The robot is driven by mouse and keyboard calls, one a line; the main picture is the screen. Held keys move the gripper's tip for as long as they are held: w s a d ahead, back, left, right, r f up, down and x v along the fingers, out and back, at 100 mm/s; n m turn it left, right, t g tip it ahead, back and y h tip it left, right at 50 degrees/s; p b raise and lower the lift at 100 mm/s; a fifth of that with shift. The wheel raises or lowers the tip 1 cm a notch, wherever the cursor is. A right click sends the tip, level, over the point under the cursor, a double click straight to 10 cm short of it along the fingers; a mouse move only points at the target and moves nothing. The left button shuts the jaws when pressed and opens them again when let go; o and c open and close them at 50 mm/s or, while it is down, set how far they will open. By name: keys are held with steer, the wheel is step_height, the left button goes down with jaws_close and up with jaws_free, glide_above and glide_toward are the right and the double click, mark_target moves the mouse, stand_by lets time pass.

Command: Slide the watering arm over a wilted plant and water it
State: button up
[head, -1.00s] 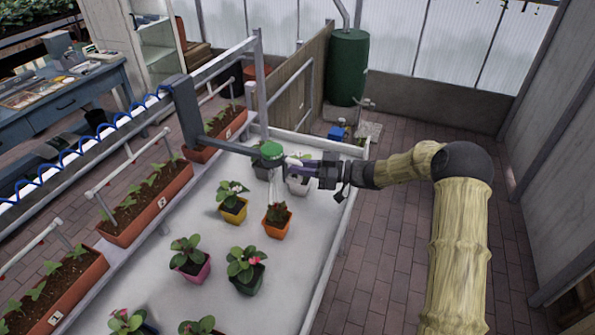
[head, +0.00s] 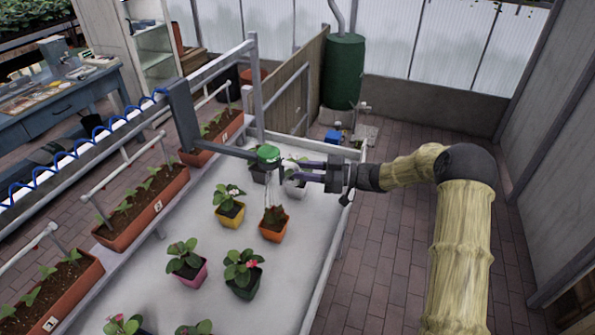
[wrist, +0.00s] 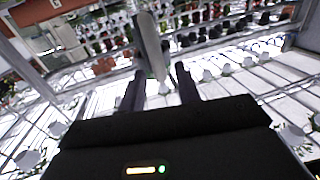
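Thin pale streaks of water fall from the head onto a drooping brownish-red plant (head: 274,216) in an orange pot (head: 273,231). My gripper (head: 299,170) is just right of the head, with its fingers apart. In the wrist view a pale grey handle (wrist: 151,45) shows between and beyond my open fingers (wrist: 160,72); I cannot tell whether they touch it.
Upright leafy plants stand around it, in a yellow pot (head: 230,214), a dark green pot (head: 244,284) and a pink pot (head: 188,274). A white-flowered plant (head: 295,187) is below my gripper. The brick floor (head: 385,265) right of the bed is clear.

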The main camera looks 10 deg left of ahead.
steer(key=d+b, duration=0.3)
steer(key=d, duration=1.1)
steer(key=shift+s+d, duration=0.35)
steer(key=shift+d, duration=0.05)
steer(key=w+a+r+m+t+h, duration=0.2)
steer(key=w+r+m+t+h, duration=0.25)
steer(key=t, duration=0.35)
steer(key=s+d+f+m+h, duration=0.4)
steer(key=s+d+m+h, duration=0.55)
steer(key=s+h, duration=0.35)
steer(key=s+f+m+g, duration=0.1)
steer(key=s+f+g, duration=0.1)
steer(key=s, duration=0.7)
steer(key=s+a+f+m+g, duration=0.1)
steer(key=s+g, duration=0.3)
steer(key=s, duration=0.6)
steer(key=shift+a+f+m+p, duration=0.2)
steer(key=shift+f+m+p, duration=0.15)
steer(key=shift+f+m, duration=0.25)
